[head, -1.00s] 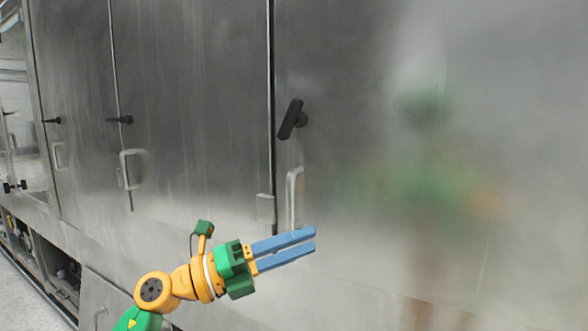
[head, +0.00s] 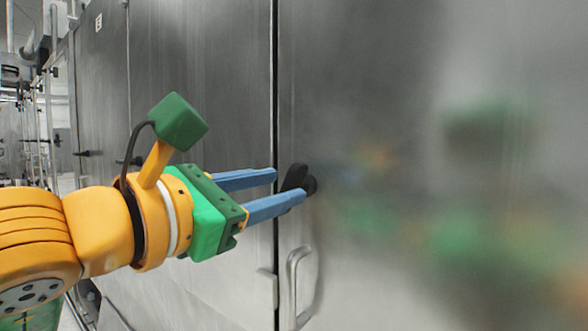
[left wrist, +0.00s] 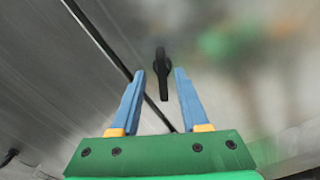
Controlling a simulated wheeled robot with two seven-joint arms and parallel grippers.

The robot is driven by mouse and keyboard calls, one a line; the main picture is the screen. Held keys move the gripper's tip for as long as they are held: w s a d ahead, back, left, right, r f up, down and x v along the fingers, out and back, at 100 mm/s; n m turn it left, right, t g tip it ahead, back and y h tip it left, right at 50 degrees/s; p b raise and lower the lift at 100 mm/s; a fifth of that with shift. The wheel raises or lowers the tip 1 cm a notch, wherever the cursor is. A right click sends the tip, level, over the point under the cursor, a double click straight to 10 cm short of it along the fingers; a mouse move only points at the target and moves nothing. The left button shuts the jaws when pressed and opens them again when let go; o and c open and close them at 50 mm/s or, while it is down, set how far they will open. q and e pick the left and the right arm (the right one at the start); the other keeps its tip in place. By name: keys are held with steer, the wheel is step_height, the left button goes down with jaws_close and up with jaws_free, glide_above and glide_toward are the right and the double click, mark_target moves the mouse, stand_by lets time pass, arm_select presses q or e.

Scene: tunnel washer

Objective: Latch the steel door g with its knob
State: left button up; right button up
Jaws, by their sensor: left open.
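The steel door (head: 400,90) fills the right of the head view, with a dark vertical gap along its left edge. Its black knob (head: 310,185) sits near that edge and is partly hidden by my fingers. My left gripper (head: 290,186) is open, its blue fingertips at the knob. In the left wrist view the knob (left wrist: 162,75) lies ahead, between and slightly beyond the two fingertips (left wrist: 160,72), and stands nearly in line with them. I cannot tell whether they touch it. My right gripper is not in view.
A bar handle (head: 293,285) is on the door below the knob. A neighbouring steel panel (head: 200,100) stands left of the gap, and smaller black knobs (head: 130,161) show farther left. A blurred reflection covers the door's right part.

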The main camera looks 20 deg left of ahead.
mark_target(284, 188)
arm_select(q)
steer(key=shift+w+d+r+p, duration=0.2)
steer(key=shift+w+d+p, duration=0.2)
steer(key=shift+w, duration=0.25)
steer(key=shift+w+d+f, duration=0.2)
steer(key=shift+w, duration=0.25)
steer(key=shift+w+d+f, duration=0.15)
steer(key=shift+w, duration=0.5)
steer(key=shift+s+a, duration=0.1)
steer(key=shift+s, duration=0.2)
jaws_close()
steer(key=shift+s+r, duration=0.1)
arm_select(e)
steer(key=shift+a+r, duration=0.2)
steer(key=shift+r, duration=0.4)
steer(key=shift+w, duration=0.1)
